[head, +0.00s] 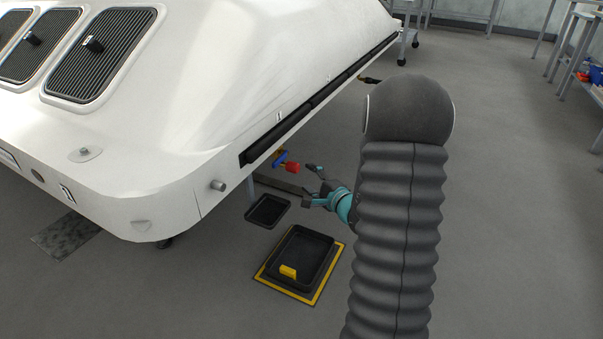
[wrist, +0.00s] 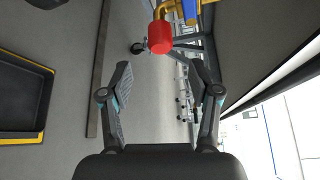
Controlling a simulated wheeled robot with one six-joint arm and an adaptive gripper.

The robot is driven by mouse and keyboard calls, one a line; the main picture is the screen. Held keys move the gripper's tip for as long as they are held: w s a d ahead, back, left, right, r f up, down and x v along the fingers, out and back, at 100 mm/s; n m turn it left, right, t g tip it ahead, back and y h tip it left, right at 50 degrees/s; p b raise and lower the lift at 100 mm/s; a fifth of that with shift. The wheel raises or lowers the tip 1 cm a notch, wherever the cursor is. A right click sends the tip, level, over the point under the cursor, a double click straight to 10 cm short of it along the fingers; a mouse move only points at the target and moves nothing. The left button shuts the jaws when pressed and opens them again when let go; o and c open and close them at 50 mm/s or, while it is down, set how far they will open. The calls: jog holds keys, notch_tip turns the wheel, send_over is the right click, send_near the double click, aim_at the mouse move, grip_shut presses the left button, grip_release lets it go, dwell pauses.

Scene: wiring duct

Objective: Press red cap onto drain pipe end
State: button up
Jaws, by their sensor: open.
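A red cap (head: 292,167) shows below the dark lower edge of the white housing. A blue part (head: 280,158) is beside it, with a little yellow. In the wrist view the red cap (wrist: 160,38) lies ahead of my fingertips, close to a yellow bent part (wrist: 164,10) and the blue part (wrist: 190,9). I cannot tell whether the cap is seated on either. My gripper (head: 309,186) is open and empty, to the right of the cap. In the wrist view the gripper (wrist: 160,78) has its fingers apart, with the cap beyond them. I cannot clearly identify the drain pipe end.
The white housing (head: 235,70) overhangs at the left, with a grey stub (head: 217,185) on its side. A small black tray (head: 267,210) and a larger black tray (head: 300,254) on a yellow-edged base, holding a yellow block (head: 288,271), are below.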

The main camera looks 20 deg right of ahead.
jog(key=shift+s+d+r, duration=0.15)
jog(key=shift+s, duration=1)
jog(key=shift+s+d+r, duration=0.1)
jog(key=shift+s+d, duration=0.05)
jog(key=shift+s, duration=0.95)
jog(key=s+a+f+n+g+y, duration=0.1)
jog(key=s+a+f+g+y, duration=0.15)
jog(key=a, duration=0.25)
jog(key=s+a+f+g+y, duration=0.1)
jog(key=s+a+g+y, duration=0.2)
jog(key=a, duration=0.1)
jog(key=s+a+r+n+g+p, duration=0.2)
jog(key=s+a+r+n+g, duration=0.1)
jog(key=s+a+n+g, duration=0.6)
jog(key=s+d+r+n+h+p, duration=0.2)
jog(key=s+r+n+h+p, duration=0.3)
jog(key=s+r, duration=0.5)
jog(key=s+a+r+n+t+h+p, duration=0.1)
jog(key=r+n, duration=0.1)
jog(key=r, duration=0.4)
jog(key=s+a+r+n+t+h+p, duration=0.2)
jog(key=r, duration=0.4)
jog(key=shift+s+a+r, duration=0.15)
jog(key=shift+a+r, duration=0.15)
jog(key=shift+r, duration=0.05)
